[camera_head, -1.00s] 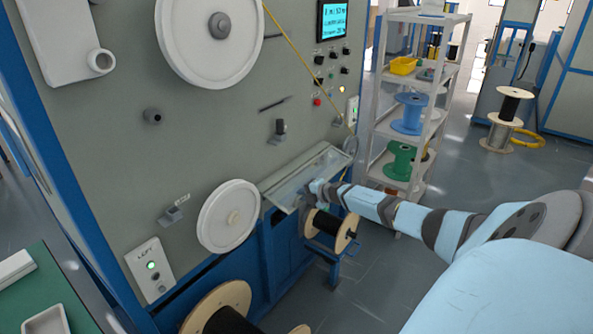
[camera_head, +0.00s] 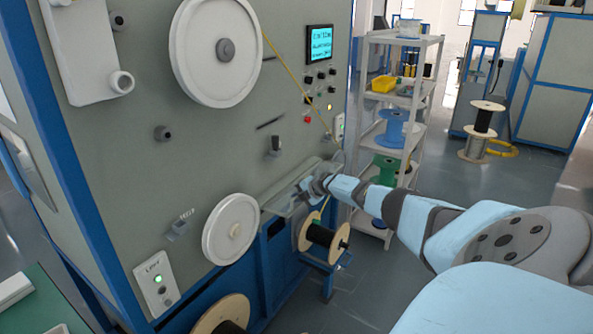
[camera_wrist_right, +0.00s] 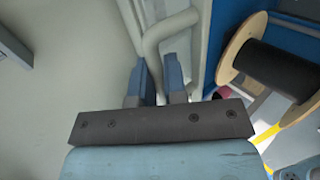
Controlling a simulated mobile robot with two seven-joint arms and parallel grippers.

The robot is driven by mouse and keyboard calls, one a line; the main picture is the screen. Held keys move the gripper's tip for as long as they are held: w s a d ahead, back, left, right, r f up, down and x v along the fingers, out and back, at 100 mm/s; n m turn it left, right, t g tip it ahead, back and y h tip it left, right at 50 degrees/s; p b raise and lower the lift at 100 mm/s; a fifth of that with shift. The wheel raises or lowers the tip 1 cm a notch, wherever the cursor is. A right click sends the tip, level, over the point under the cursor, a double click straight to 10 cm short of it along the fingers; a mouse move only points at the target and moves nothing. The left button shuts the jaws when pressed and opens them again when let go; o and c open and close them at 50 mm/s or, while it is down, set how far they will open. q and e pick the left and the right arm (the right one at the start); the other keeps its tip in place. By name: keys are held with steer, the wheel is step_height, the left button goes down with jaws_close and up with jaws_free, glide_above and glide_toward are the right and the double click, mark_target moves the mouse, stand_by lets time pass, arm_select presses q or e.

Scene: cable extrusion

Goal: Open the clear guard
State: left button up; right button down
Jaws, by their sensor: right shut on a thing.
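The clear guard (camera_head: 283,199) is a pale see-through panel on the trough low on the front of the grey machine, in the middle of the head view. My right gripper (camera_head: 311,185) is at the guard's front side. In the right wrist view, its two blue-grey fingers (camera_wrist_right: 158,82) are shut on a bent grey bar handle (camera_wrist_right: 154,42). The head view does not show the grip clearly, as the wrist covers it. How far the guard is raised is hard to tell. My left gripper is not in view.
A black-wound spool (camera_head: 321,236) sits just below my right gripper, and shows close at the right in the wrist view (camera_wrist_right: 275,68). A white wheel (camera_head: 230,229) is left of the trough. A shelf rack (camera_head: 405,101) stands behind.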

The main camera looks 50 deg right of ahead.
steer(key=shift+w+a+r, duration=0.1)
steer(key=shift+a, duration=0.05)
steer(key=c, duration=1.2)
jaws_free()
steer(key=shift+w, duration=0.1)
steer(key=shift+s+r, duration=0.15)
steer(key=shift+s, duration=0.2)
steer(key=shift+p+v, duration=0.75)
steer(key=shift+v, duration=5.8)
steer(key=shift+w, duration=0.1)
